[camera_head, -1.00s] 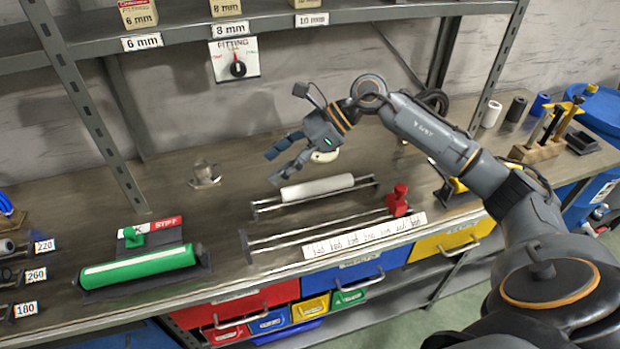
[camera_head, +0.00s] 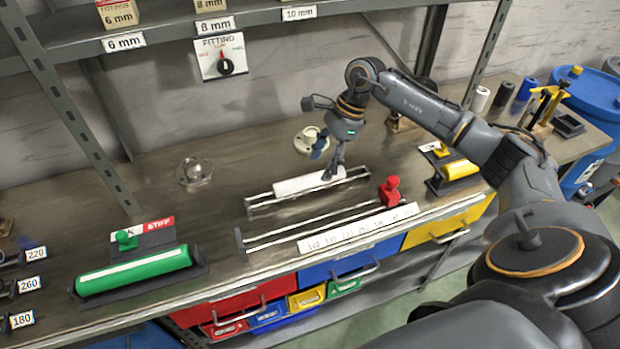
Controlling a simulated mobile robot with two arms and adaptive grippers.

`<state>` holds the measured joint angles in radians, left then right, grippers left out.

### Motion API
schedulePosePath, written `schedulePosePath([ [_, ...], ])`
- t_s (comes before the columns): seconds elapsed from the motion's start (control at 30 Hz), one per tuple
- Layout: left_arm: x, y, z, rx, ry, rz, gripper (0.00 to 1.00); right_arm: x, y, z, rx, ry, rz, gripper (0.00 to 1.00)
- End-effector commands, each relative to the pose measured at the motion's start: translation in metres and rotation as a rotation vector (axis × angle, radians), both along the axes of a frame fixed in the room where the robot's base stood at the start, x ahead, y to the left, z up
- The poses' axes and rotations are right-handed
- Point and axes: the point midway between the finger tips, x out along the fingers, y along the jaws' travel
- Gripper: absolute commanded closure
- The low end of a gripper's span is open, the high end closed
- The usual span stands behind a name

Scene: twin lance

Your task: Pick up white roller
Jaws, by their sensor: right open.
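The white roller (camera_head: 300,185) lies on a low metal rack (camera_head: 262,206) with two rails, in the middle of the bench. My right gripper (camera_head: 328,168) points down over the right end of the roller. Its fingers are open, and one of them covers part of that end. Whether they touch the roller I cannot tell. My left gripper does not show.
In front lies a rail with a red slider (camera_head: 390,191) and a number scale (camera_head: 355,231). A green roller (camera_head: 135,269) lies at the left, a yellow roller (camera_head: 458,170) at the right. A round pale fitting (camera_head: 308,140) stands behind the gripper.

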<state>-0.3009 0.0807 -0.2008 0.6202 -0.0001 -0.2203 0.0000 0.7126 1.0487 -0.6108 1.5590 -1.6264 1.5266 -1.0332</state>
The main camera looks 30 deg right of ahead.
Motion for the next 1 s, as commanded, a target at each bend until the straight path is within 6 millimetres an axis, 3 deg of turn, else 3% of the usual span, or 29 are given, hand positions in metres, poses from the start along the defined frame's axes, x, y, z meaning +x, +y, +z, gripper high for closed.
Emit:
schedulePosePath([
  [0.23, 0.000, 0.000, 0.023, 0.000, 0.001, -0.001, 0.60, 0.008, 0.018, -0.024, 0.003, 0.003, 0.001, 0.40],
  [0.4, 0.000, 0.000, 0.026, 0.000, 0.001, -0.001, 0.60, 0.009, 0.023, -0.043, 0.001, 0.002, 0.000, 0.40],
  [0.63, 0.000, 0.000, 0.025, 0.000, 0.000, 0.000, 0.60, 0.010, 0.023, -0.046, 0.000, 0.000, 0.000, 0.40],
  [0.67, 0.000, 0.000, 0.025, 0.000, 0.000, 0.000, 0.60, 0.010, 0.023, -0.046, 0.000, 0.000, 0.000, 0.42],
  [0.93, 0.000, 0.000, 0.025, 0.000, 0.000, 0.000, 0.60, 0.010, 0.023, -0.045, 0.000, 0.000, 0.000, 0.97],
  [1.0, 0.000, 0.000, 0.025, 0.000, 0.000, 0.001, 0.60, 0.010, 0.023, -0.045, 0.001, 0.000, 0.000, 1.00],
])
